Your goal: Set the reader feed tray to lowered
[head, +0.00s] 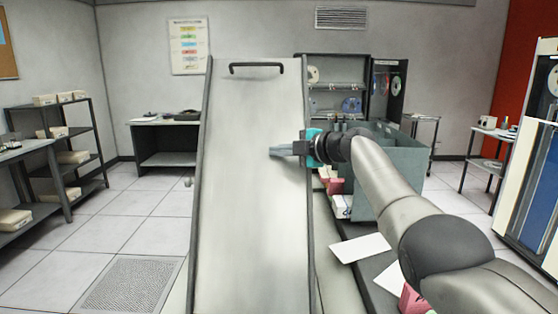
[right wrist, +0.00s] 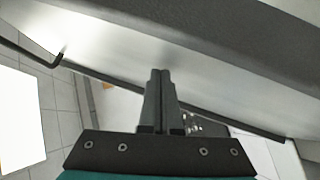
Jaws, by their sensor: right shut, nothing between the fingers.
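The reader feed tray (head: 250,210) is a long pale grey panel with dark raised side rims. It stands steeply tilted up in the middle of the head view, with a black bar handle (head: 257,66) near its top edge. My right gripper (head: 274,151) is shut and empty. It lies across the tray's right rim, with its fingers pointing left in front of the panel, well below the handle. In the right wrist view the shut fingertips (right wrist: 160,73) are close to the pale panel; I cannot tell whether they touch it. My left gripper is not in view.
A grey-green bin (head: 390,170) and pink-and-white card boxes (head: 338,203) stand right of the tray, near my right arm. White sheets (head: 360,248) lie on a dark surface below. Shelving (head: 80,150) stands at the left. The tiled floor left of the tray is clear.

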